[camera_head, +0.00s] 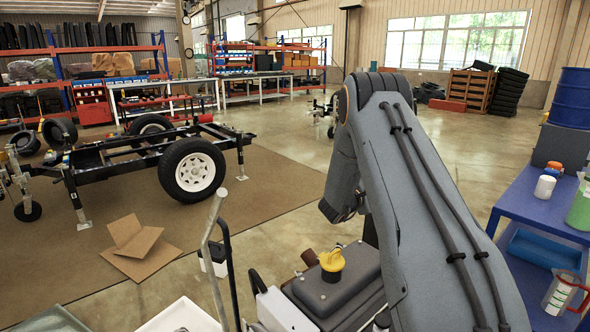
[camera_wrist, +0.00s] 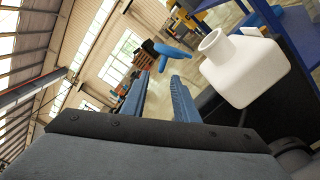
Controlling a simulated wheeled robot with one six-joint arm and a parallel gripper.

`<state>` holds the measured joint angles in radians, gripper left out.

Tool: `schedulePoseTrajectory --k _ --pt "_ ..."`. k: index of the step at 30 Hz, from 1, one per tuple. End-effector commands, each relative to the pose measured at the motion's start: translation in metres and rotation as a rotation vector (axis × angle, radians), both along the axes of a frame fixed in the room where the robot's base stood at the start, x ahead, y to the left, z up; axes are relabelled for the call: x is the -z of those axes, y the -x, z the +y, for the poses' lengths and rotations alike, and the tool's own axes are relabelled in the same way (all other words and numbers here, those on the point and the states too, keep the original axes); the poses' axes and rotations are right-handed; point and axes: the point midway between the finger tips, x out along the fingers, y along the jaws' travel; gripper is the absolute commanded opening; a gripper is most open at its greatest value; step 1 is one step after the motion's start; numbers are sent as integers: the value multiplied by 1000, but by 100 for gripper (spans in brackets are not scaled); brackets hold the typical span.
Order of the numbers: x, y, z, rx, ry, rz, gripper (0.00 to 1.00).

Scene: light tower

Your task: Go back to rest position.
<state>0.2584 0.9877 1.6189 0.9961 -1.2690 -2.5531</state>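My arm (camera_head: 420,190) fills the right half of the head view, bent over at the top with its lower part pointing down. My gripper is hidden in the head view. In the wrist view my gripper (camera_wrist: 160,74) shows two blue fingers with a clear gap between them and nothing held. A white bottle (camera_wrist: 245,70) with a short neck is to the right of the fingers, apart from them. A blue object (camera_wrist: 168,52) shows beyond the fingertips; I cannot tell what it is.
A blue table (camera_head: 545,205) with bottles stands close on the right, near a blue drum (camera_head: 572,98). A wheeled trailer frame (camera_head: 150,160) is at left. Open cardboard (camera_head: 140,247) lies on the brown mat (camera_head: 265,180). The floor behind the trailer is mostly clear.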

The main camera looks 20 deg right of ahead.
Motion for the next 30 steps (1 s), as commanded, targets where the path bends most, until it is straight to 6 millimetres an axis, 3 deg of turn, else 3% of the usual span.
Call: schedulePoseTrajectory --k 5,8,13,17,23,26,30 --pt "-4 -6 8 -35 -37 -29 27" --pt "-11 -17 27 -114 -127 -95 27" --pt "-22 -33 86 -281 -409 -232 27" --pt "-27 -31 139 -364 -655 -301 27" --pt "-28 2 224 -384 -1040 -338 27" --pt "-28 31 263 -339 -1220 -328 27" --pt "-26 86 313 -218 -1440 -290 27"
